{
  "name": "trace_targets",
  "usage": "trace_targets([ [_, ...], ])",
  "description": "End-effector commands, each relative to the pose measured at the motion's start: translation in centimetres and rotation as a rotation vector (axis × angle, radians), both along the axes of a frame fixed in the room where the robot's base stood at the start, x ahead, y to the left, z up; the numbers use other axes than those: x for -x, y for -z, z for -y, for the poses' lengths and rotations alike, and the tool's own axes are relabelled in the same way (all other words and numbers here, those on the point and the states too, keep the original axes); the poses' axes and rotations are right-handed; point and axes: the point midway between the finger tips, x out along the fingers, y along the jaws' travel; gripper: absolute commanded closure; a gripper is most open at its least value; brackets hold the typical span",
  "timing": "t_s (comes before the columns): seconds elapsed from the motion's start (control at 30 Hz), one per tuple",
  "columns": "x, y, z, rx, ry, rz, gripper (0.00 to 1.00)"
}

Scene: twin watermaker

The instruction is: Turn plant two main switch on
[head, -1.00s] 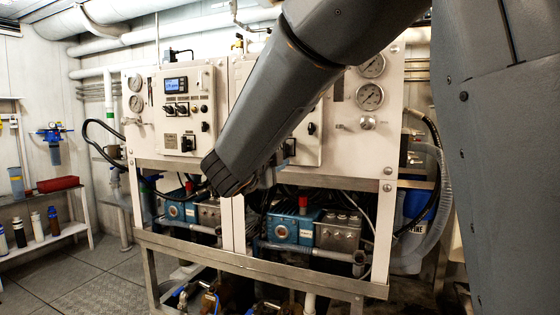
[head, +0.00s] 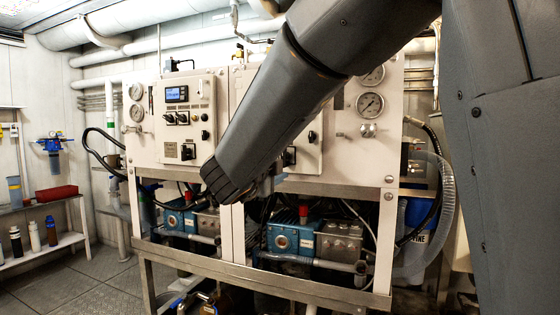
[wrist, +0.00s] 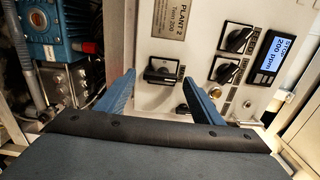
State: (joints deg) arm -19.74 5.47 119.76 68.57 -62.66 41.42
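The plant two panel, with its "PLANT 2" plate (wrist: 167,15), fills the wrist view. A black rotary switch (wrist: 163,72) sits beside this plate, its handle lying roughly across the picture. My gripper (wrist: 165,82) is open and empty, one blue-grey finger towards each side of this switch. No contact shows; the remaining gap to the panel is hard to judge. In the head view the right-hand panel (head: 310,155) is partly covered by my arm, with a black switch (head: 289,157) showing beside it. My fingertips are hidden there.
Other black switches (wrist: 240,38) and a lit display (wrist: 275,55) reading 200 ppm are close to the right finger. A blue pump (wrist: 50,40) and pipes lie at the left. The frame's metal rail (head: 330,188) runs below the panels.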

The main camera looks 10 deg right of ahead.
Motion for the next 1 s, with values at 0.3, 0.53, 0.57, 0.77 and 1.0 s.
trace_targets([
  [0.3,1.2,-0.1,-0.9,-0.001,-0.001,0.001,0.39],
  [0.53,4.2,0.0,-3.2,0.001,-0.003,0.001,0.39],
  [0.57,4.5,0.0,-3.5,0.0,-0.004,0.0,0.39],
  [0.77,6.0,0.0,-4.5,0.0,-0.002,0.0,0.39],
  [1.0,6.3,0.0,-4.6,0.0,0.0,0.0,0.39],
])
